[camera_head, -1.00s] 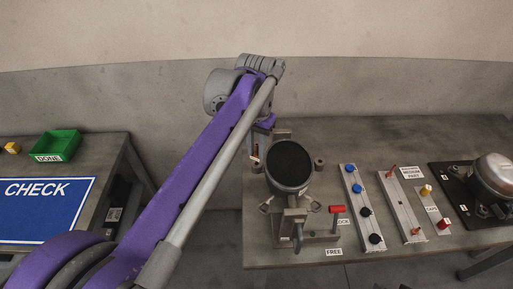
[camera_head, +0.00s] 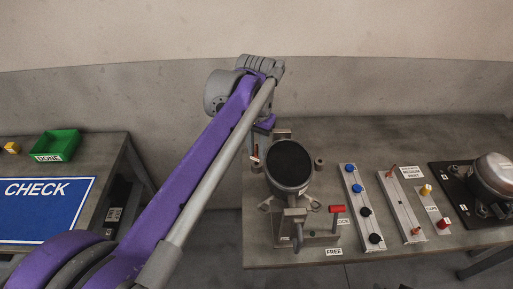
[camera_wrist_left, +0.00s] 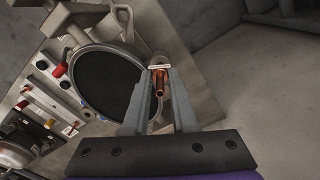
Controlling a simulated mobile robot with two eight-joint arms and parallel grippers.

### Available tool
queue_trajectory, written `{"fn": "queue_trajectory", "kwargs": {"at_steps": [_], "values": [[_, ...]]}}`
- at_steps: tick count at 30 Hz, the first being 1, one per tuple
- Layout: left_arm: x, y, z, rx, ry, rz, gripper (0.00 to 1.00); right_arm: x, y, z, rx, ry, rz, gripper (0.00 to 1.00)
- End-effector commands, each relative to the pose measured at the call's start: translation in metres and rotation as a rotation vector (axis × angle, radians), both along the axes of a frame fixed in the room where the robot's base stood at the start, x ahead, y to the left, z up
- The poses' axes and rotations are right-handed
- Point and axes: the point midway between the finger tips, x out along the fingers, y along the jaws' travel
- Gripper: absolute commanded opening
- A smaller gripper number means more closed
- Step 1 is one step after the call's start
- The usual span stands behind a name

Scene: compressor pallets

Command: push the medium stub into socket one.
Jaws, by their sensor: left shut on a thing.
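My left gripper (camera_head: 255,148) reaches down at the far left side of the round, black-topped compressor (camera_head: 290,163) in its stand. In the left wrist view, the gripper (camera_wrist_left: 160,88) is shut on a copper stub (camera_wrist_left: 159,84), seemingly the medium stub. The stub's far end is close to a short pipe and white tag beside the compressor's rim; I cannot tell whether it touches or enters a socket there. The socket's number is not readable. My right gripper is in neither view.
A red-handled clamp (camera_head: 337,209) stands at the compressor's front right. Right of it are a rail with blue and black caps (camera_head: 364,209), a rail with copper stubs (camera_head: 403,211), and another compressor (camera_head: 493,174). A green DONE bin (camera_head: 55,146) stands on the left table.

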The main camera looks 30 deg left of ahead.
Motion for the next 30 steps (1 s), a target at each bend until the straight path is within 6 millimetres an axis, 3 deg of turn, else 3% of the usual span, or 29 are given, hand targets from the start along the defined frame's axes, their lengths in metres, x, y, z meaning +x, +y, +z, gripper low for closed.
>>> {"fn": "queue_trajectory", "kwargs": {"at_steps": [27,28,30], "values": [[0.0,0.0,-0.024,0.0,0.0,0.0,0.0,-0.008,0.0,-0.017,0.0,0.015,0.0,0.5],[0.0,0.0,-0.024,0.0,0.0,0.0,0.29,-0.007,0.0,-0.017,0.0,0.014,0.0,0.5],[0.0,0.0,-0.023,0.0,0.0,0.0,0.42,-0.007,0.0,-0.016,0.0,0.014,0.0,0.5]]}}
